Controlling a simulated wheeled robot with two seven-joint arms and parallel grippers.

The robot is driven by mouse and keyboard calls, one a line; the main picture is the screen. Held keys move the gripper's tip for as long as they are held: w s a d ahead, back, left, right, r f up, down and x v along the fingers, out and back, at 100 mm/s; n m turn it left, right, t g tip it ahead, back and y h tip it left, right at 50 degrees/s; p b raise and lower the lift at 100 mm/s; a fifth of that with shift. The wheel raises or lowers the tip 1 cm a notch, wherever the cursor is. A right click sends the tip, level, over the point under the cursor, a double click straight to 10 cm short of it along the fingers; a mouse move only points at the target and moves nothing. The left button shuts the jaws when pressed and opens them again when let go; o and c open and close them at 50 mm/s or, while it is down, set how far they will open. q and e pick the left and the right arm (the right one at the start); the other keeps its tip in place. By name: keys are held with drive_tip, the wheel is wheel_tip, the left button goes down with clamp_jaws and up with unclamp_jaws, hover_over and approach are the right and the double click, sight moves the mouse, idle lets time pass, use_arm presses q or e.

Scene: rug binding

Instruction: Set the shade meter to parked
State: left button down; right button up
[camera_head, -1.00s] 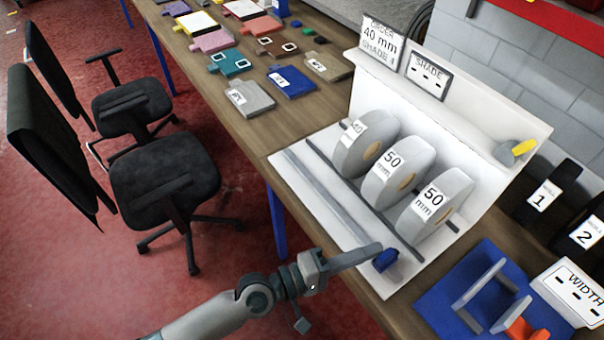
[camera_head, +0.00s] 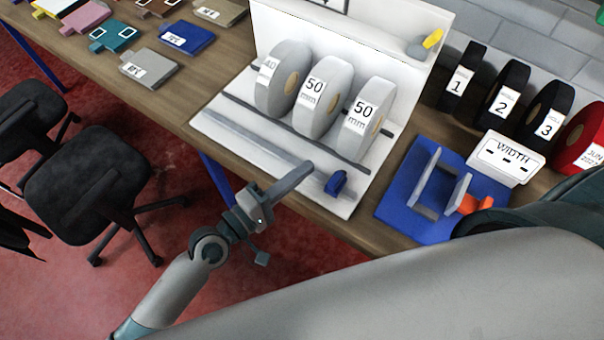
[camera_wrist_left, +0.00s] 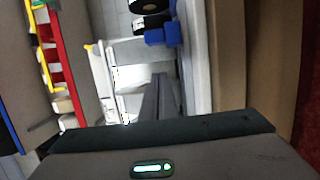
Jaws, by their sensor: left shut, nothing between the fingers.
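A grey knob-like piece with a yellow end (camera_head: 425,46) sits on the upper right of the white stand (camera_head: 350,30); it may be the shade meter, but I cannot read a setting on it. The lower edge of the shade panel (camera_head: 334,4) shows at the top of the head view, its face cut off. My left gripper (camera_head: 296,180) is shut and empty over the stand's front edge, left of a blue block (camera_head: 336,183) and well below the yellow-ended piece. Its fingers (camera_wrist_left: 158,98) also show in the left wrist view. My right gripper is out of view.
Several grey tape rolls (camera_head: 322,97) stand on the white stand. A blue fixture (camera_head: 405,212) and a width sign (camera_head: 507,158) are to its right, with black rolls (camera_head: 502,98) and a red roll (camera_head: 582,140) behind. My right arm covers the lower right.

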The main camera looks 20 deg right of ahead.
use_arm(q)
drive_tip(key=b+v, duration=0.3)
drive_tip(key=v, duration=0.7)
drive_tip(key=shift+b, duration=0.4)
